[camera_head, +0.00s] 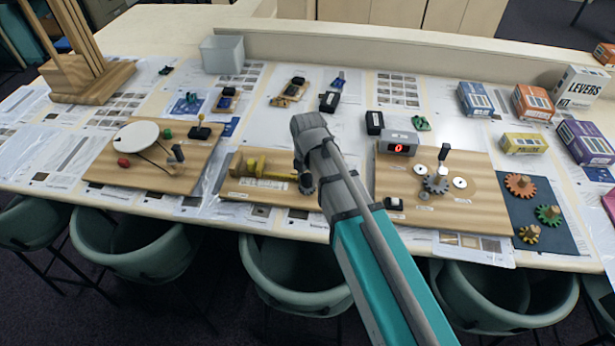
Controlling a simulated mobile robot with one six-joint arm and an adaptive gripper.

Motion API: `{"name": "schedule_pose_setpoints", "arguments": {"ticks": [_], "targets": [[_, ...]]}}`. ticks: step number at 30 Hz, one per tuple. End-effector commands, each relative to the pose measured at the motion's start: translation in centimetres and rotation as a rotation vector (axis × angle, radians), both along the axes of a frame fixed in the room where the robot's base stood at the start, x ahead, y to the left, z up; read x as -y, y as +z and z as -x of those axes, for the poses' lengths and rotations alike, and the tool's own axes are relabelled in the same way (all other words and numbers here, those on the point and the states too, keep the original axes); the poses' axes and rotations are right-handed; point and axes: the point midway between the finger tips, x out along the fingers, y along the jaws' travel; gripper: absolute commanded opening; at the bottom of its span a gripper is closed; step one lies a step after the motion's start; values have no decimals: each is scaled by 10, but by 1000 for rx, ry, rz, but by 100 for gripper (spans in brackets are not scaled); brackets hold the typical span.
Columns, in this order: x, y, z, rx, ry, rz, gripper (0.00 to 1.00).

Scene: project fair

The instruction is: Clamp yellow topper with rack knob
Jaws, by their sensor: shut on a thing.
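The wooden rack board (240,186) lies on the table left of my arm. A yellow topper (251,167) stands at its left part, and a yellow rack bar (278,174) runs from it to the right, toward my gripper. My gripper (304,184) points down at the board's right end, partly hidden by my own arm. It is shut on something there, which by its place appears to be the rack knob. The knob and my fingertips cannot be made out. The topper looks upright and close against a yellow block; I cannot tell whether it is pressed tight.
Left is a board with a white disc (136,135). Right is a gear board (471,215) with a red-digit display (398,143), close to my arm. A dark mat (541,228) with coloured gears lies further right. Green chairs (289,275) line the front edge.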

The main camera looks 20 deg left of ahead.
Motion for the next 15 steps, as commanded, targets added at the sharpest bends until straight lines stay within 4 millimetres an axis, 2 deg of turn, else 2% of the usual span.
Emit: {"name": "schedule_pose_setpoints", "arguments": {"ticks": [6, 15], "targets": [[1, 0, 1, -2, 164, 2, 11], [1, 0, 1, -2, 285, 2, 11]]}}
